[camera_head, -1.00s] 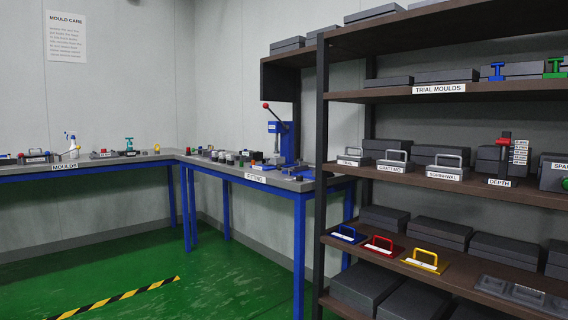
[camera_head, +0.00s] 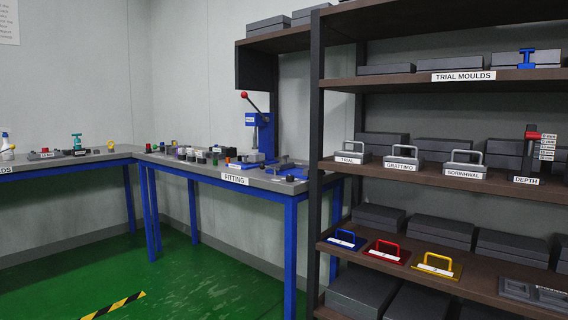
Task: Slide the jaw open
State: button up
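No jaw can be made out clearly at this distance. The fitting bench (camera_head: 234,180) has a grey top and blue legs, and stands left of the shelf unit. A blue press (camera_head: 262,132) with a red-knobbed lever stands on it. My gripper is not in view.
A dark shelf unit (camera_head: 317,130) with boxes, handled moulds and a depth gauge (camera_head: 530,150) fills the right side. The moulds bench (camera_head: 55,166) runs along the left wall. Green floor (camera_head: 190,275) is open in front, with a striped yellow-black line (camera_head: 115,306).

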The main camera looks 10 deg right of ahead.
aim_at(286, 165)
jog(key=i+j+z, duration=0.15)
jog(key=i+j, duration=0.15)
jog(key=i+j+z, duration=0.15)
jog(key=i+j, duration=0.15)
jog(key=j, duration=0.15)
jog(key=i+j+z, duration=0.15)
jog(key=i+j, duration=0.15)
jog(key=i+j+z, duration=0.15)
jog(key=j, duration=0.4)
jog(key=i, duration=0.1)
